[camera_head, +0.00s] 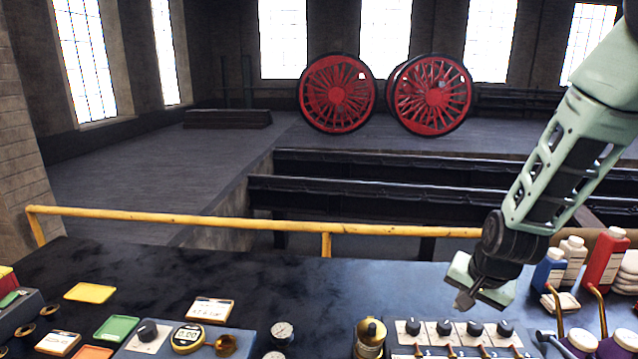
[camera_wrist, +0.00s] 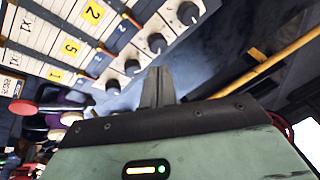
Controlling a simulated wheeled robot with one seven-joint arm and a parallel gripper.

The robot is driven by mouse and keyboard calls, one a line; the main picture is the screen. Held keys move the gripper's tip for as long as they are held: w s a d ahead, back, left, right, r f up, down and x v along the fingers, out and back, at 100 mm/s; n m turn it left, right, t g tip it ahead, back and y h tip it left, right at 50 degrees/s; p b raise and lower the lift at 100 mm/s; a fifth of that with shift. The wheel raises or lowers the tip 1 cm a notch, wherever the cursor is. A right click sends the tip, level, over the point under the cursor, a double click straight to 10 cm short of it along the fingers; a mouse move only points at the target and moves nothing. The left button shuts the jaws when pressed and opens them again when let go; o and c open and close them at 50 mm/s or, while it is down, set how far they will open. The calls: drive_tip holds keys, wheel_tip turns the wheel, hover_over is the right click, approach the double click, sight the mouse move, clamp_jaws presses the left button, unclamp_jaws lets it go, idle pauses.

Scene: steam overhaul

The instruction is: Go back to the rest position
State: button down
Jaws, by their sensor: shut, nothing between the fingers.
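My gripper (camera_head: 466,297) hangs from my pale green arm at the right of the head view, above the dark bench and just behind a row of black knobs. Its fingers are together and empty. In the wrist view the closed fingers (camera_wrist: 158,88) point toward the panel with black knobs (camera_wrist: 156,43). The gap between the fingertips and the knobs is hard to judge.
The dark bench (camera_head: 300,290) holds a knob panel (camera_head: 400,328), a brass-topped canister (camera_head: 370,335), two dials, coloured trays and bottles (camera_head: 604,262). A yellow rail (camera_head: 200,217) runs behind it. Red wheels (camera_head: 338,93) stand beyond a pit. The bench's middle back is clear.

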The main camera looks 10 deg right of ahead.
drive_tip(key=s+a+r+n+g+y+b, duration=0.15)
drive_tip(key=s+a+n, duration=0.4)
drive_tip(key=a, duration=0.65)
drive_tip(key=s+a+r+n+g+b, duration=0.1)
drive_tip(key=s+a+n, duration=0.3)
drive_tip(key=s, duration=0.5)
drive_tip(key=s+a+r+n+g+b, duration=0.1)
drive_tip(key=s+a+n+b, duration=0.1)
drive_tip(key=s+a+n, duration=0.3)
drive_tip(key=s+n, duration=0.2)
drive_tip(key=s, duration=0.2)
drive_tip(key=shift+s+a+r+g+h, duration=0.15)
drive_tip(key=shift+a+r+g+h, duration=0.15)
drive_tip(key=shift+g+h, duration=0.05)
